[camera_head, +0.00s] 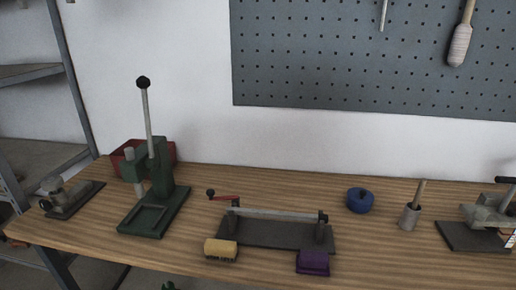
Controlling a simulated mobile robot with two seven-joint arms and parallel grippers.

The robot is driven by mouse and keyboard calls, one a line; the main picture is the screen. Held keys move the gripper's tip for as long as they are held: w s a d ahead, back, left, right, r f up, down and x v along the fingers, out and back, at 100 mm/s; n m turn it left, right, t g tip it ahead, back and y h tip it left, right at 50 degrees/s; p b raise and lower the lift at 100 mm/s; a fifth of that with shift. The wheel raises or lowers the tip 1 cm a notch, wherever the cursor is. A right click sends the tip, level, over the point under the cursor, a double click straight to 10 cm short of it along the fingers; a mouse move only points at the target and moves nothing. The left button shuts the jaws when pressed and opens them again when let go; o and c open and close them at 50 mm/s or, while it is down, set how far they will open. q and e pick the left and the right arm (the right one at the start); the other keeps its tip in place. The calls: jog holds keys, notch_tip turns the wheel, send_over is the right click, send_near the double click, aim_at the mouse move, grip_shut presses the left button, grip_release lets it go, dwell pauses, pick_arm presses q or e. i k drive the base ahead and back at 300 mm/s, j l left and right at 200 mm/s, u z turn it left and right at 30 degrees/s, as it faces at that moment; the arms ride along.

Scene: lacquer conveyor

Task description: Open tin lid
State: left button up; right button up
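A small round blue tin (360,203) with a knob on top stands on the wooden workbench (385,265), right of centre. Its top appears closed with a lid; the inside does not show. Neither of my grippers is in view, and nothing touches the tin.
A pot (409,218) with a stick stands close right. A green lever press (155,190) is further left.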

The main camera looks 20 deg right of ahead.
aim_at(360, 196)
jog(key=z, duration=1.45)
